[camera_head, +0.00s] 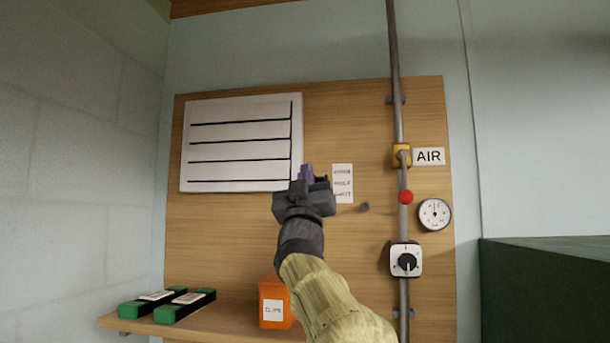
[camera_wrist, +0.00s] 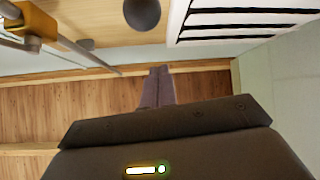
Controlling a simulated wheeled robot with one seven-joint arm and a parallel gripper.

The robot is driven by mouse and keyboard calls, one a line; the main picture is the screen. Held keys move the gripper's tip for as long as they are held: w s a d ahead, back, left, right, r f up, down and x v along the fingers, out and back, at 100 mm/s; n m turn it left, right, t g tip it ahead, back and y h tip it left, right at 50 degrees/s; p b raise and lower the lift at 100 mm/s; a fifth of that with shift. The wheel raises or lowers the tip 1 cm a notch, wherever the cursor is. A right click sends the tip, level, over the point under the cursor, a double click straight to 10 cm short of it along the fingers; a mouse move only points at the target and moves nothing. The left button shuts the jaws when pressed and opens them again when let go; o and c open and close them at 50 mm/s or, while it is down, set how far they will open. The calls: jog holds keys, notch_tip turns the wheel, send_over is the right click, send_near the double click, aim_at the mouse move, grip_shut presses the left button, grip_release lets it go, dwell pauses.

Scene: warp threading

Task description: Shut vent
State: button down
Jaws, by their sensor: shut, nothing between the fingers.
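The vent (camera_head: 240,155) is a white panel with level slats, high on the left of the wooden board. Dark gaps show between its slats, and it also shows at the top right of the wrist view (camera_wrist: 245,28). My gripper (camera_head: 306,173) is shut and empty, in front of the vent's lower right corner in the head view. Its purple-grey fingers (camera_wrist: 158,86) lie together in the wrist view. A dark round knob (camera_wrist: 141,13) is beyond the fingertips, apart from them, left of the vent there. My gripper may hide part of the vent's corner.
A pipe (camera_head: 398,60) runs down the board's right side with a yellow fitting (camera_head: 402,155), red ball (camera_head: 405,197) and dial switch (camera_head: 406,260). A gauge (camera_head: 435,214) sits beside it. An orange bin (camera_head: 274,303) and green-ended boxes (camera_head: 185,305) stand on the shelf.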

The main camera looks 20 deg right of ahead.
jog(key=shift+w+d+f+p, duration=0.75)
jog(key=shift+w+d+f, duration=0.25)
jog(key=shift+d+f, duration=0.15)
